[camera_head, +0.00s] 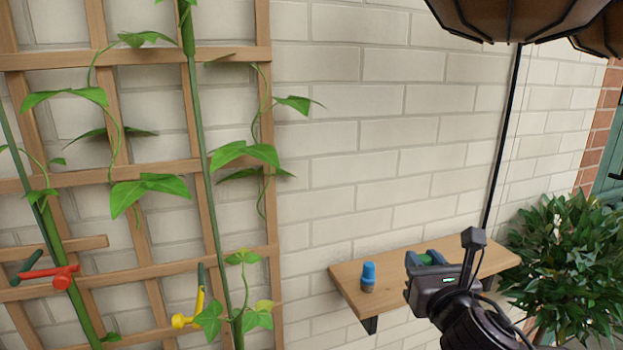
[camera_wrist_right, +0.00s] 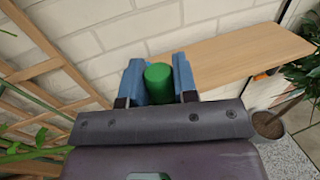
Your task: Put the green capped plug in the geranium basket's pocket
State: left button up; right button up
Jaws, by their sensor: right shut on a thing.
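The green capped plug (camera_wrist_right: 159,84) sits between the blue finger pads of my right gripper (camera_wrist_right: 158,72), which is shut on it. In the head view my right gripper (camera_head: 428,259) is over the wooden shelf (camera_head: 355,276), and a bit of green shows between its fingers. I cannot tell if the plug touches the shelf. A hanging basket (camera_head: 510,18) shows only its dark ribbed underside at the top right, with a second basket (camera_head: 600,30) behind it. Their plants and pockets are out of view, so I cannot tell which is the geranium basket. My left gripper is not in view.
A blue-capped plug (camera_head: 368,276) stands on the shelf's left part. A wooden trellis (camera_head: 135,180) with vines and red and yellow clips fills the left. A black pole (camera_head: 503,130) rises behind the shelf. A leafy bush (camera_head: 565,265) stands at right. The middle wall is clear.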

jog(key=s+d+f, duration=0.1)
jog(key=s+f, duration=0.1)
jog(key=f, duration=0.6)
jog(key=s+d+f+h, duration=0.1)
jog(key=s+f, duration=0.2)
jog(key=f, duration=0.4)
jog(key=shift+s+d+f+m, duration=0.15)
jog(key=shift+s+f+m, duration=0.15)
jog(key=shift+f+m, duration=0.1)
